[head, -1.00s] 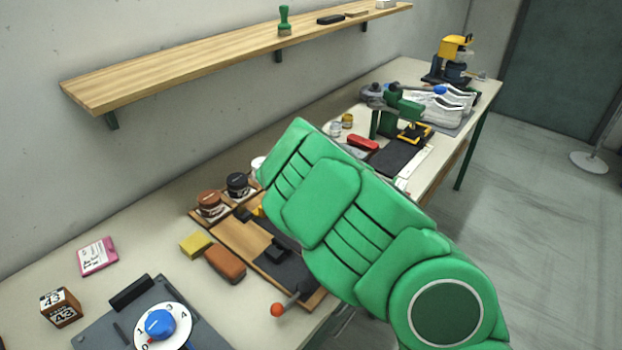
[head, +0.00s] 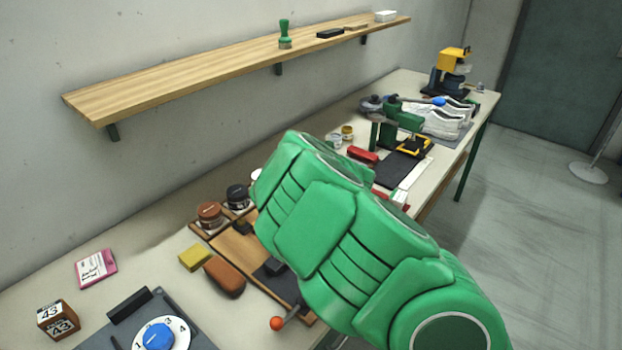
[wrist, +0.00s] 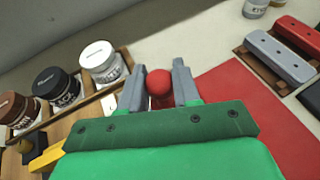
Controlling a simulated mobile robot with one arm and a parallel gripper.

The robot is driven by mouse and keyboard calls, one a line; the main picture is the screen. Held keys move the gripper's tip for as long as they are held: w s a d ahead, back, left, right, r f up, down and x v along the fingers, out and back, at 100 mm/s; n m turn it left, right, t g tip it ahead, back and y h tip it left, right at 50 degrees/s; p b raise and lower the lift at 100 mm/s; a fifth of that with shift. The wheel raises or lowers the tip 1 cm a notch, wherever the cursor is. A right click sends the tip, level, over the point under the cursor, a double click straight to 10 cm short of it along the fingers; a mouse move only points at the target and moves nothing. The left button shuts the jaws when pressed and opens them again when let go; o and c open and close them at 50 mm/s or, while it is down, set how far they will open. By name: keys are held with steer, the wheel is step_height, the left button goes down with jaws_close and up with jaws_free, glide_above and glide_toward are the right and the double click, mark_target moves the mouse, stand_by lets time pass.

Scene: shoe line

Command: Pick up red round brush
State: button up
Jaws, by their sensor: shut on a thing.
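The red round brush (wrist: 159,86) shows in the wrist view only as a rounded red end between the two grey fingers of my gripper (wrist: 157,76). The fingers touch it on both sides, and my gripper is shut on it. The rest of the brush is hidden behind my green gripper body. In the head view my green arm covers the gripper and the brush.
Jars (wrist: 100,58) stand in a wooden tray left of my gripper. A brown brush (head: 224,276), a yellow block (head: 194,257) and a dial device (head: 160,335) are on the bench; a wall shelf (head: 200,75) is above.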

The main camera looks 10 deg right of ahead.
steer(key=shift+r, duration=3.4)
